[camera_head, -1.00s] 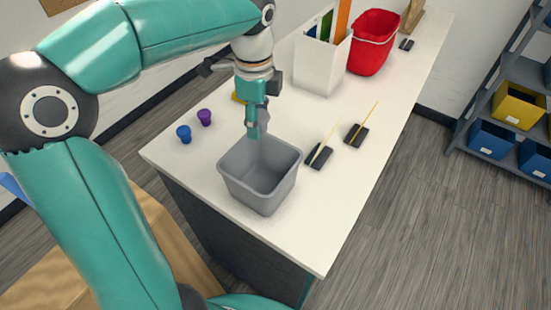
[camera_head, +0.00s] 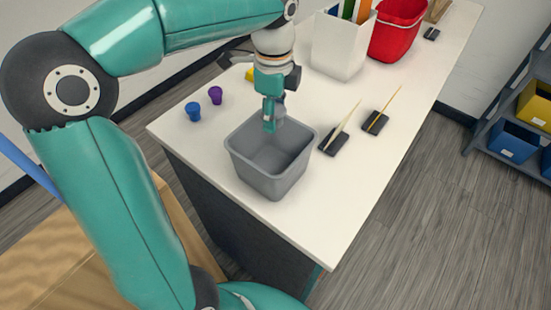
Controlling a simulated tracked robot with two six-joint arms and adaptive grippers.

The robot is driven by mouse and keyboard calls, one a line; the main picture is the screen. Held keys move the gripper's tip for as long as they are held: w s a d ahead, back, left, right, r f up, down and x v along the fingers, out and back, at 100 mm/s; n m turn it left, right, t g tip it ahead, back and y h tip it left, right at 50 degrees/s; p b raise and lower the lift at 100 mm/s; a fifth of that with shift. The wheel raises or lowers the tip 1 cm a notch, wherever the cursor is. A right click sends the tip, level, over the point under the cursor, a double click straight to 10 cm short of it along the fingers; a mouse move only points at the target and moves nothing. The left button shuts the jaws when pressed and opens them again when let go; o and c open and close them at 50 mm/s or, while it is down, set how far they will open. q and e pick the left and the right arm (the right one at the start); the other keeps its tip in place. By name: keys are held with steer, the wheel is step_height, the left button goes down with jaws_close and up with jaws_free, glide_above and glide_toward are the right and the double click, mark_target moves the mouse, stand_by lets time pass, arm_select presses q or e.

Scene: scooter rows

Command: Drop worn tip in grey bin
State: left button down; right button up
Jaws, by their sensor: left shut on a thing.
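The grey bin (camera_head: 262,180) stands open-topped near the front left edge of the white table. My left gripper (camera_head: 269,124) points down over the back part of the bin's opening. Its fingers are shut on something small. The worn tip itself is hidden between the fingers or too small to make out. I cannot tell whether the fingertips are below the rim. My right gripper is not in view.
A blue cup (camera_head: 193,111) and a purple cup (camera_head: 215,95) stand left of the bin. Two black holders (camera_head: 334,145) (camera_head: 375,123) with thin sticks lie to its right. A white container (camera_head: 338,50) and a red bucket (camera_head: 396,35) stand further back. The table's front right is clear.

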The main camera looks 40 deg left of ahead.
arm_select(q)
steer(key=c, duration=0.5)
jaws_free()
steer(key=shift+r, duration=0.15)
step_height(320, 180, up, 10)
steer(key=shift+w+r, duration=0.15)
steer(key=shift+r, duration=0.7)
